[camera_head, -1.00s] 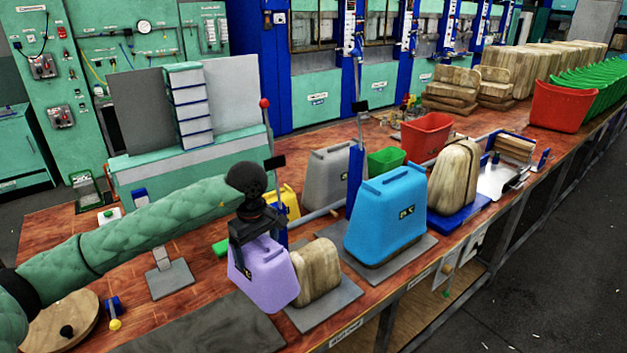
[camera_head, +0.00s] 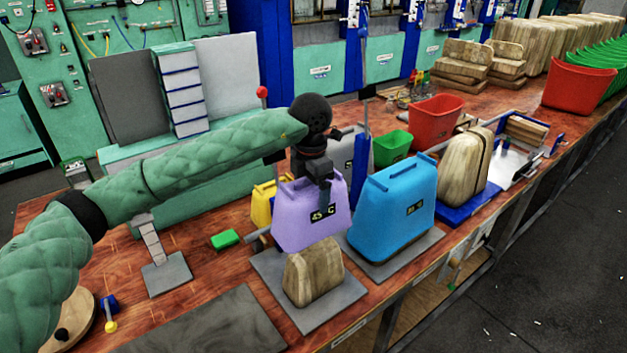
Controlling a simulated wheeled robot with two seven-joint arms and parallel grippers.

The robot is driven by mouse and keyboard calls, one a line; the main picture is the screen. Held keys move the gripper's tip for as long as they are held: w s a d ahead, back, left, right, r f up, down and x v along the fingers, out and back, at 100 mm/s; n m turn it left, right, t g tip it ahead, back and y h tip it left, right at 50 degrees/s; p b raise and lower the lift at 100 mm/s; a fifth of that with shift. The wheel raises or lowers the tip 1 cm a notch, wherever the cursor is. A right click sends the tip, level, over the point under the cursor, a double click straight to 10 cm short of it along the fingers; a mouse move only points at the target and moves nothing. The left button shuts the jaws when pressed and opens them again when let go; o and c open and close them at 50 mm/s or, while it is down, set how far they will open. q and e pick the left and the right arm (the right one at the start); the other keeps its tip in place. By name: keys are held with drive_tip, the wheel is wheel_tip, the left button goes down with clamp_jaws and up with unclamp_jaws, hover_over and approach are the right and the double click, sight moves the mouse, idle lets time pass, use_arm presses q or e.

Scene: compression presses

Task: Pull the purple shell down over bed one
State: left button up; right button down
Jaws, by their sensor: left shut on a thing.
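The purple shell (camera_head: 302,222) hangs upright from my left gripper (camera_head: 314,176), which is shut on its top. The shell is over bed one, a wooden block (camera_head: 312,278) on a grey plate (camera_head: 345,312). The shell's lower edge overlaps the block's top in the picture; whether they touch I cannot tell. Most of the block's lower part shows below the shell. My right gripper is not in view.
A blue shell (camera_head: 392,218) stands on its plate close to the right. A blue post (camera_head: 361,160) rises behind the shells. A small green block (camera_head: 225,239) lies to the left.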

use_arm(q)
drive_tip(key=shift+w+d+r, duration=0.1)
drive_tip(key=shift+d+r, duration=0.05)
drive_tip(key=shift+r, duration=0.05)
drive_tip(key=shift+n, duration=0.3)
drive_tip(key=shift+f+b, duration=0.85)
drive_tip(key=shift+f, duration=0.8)
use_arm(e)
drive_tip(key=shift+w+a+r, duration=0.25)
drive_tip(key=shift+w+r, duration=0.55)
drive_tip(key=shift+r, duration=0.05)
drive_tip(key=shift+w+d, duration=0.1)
